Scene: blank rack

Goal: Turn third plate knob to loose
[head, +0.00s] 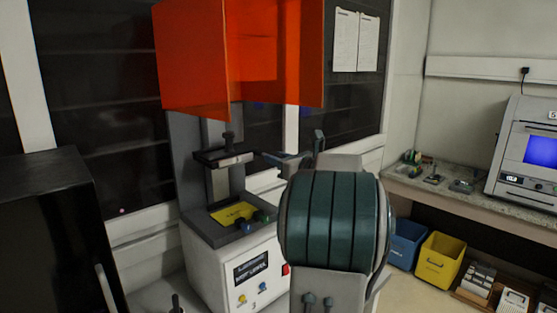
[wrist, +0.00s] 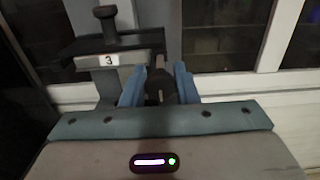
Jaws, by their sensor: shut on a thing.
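The third plate (wrist: 85,45) is a dark bracket with a white "3" label (wrist: 109,60), at upper left in the wrist view. In the head view this plate (head: 215,155) sits on the grey column of the machine. A black upright knob (wrist: 105,17) stands on its top; it also shows in the head view (head: 229,140). My gripper (wrist: 160,78) has its blue fingers on either side of a dark side knob (wrist: 158,88) at the plate's right end, and is shut on it. In the head view my gripper (head: 272,159) is partly hidden by my arm.
An orange hood (head: 240,60) hangs above the plate. The machine base (head: 235,265) below carries a yellow label (head: 235,214) and small knobs. A black cabinet (head: 45,235) stands at left. Blue (head: 407,243) and yellow (head: 438,258) bins stand at right under a bench (head: 465,199).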

